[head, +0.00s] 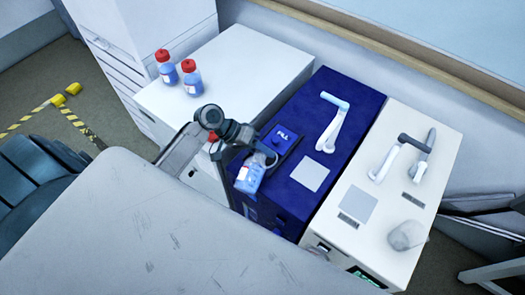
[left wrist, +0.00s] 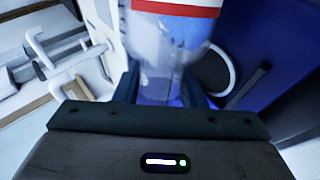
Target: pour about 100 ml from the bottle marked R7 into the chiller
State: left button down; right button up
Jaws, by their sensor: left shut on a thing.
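My left gripper (head: 243,165) is shut on a clear bottle (head: 250,176) with blue liquid in it. The bottle is tilted, at the near left edge of the dark blue chiller (head: 307,201). The bottle's upper end is close to the plate marked FILL (head: 281,139); I cannot tell whether its mouth is over an opening. In the left wrist view the bottle (left wrist: 165,55) shows a red and white label band; its marking is not readable. A dark ring (left wrist: 214,70) on a blue surface is beside it. My right gripper is not in view.
Two red-capped bottles with blue liquid (head: 166,68) (head: 192,78) stand on the white cabinet (head: 240,62). Something red (head: 213,137) shows partly behind my arm. A cream unit (head: 390,225) with pipes stands right of the chiller. A grey surface (head: 130,235) fills the foreground.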

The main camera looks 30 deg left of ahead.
pick_arm(q)
jog(key=shift+s+r+t, duration=0.2)
jog(key=shift+r+t, duration=0.1)
jog(key=shift+r, duration=0.45)
jog(key=shift+s+r+m+t, duration=0.2)
jog(key=shift+r+m+t, duration=0.35)
jog(key=shift+r, duration=0.45)
jog(key=shift+s+r+m+t, duration=0.15)
jog(key=shift+r+m+t, duration=0.2)
jog(key=shift+r+t, duration=0.45)
jog(key=shift+r+g, duration=0.15)
jog(key=shift+g, duration=0.1)
jog(key=shift+w+d, duration=0.1)
jog(key=shift+w, duration=0.1)
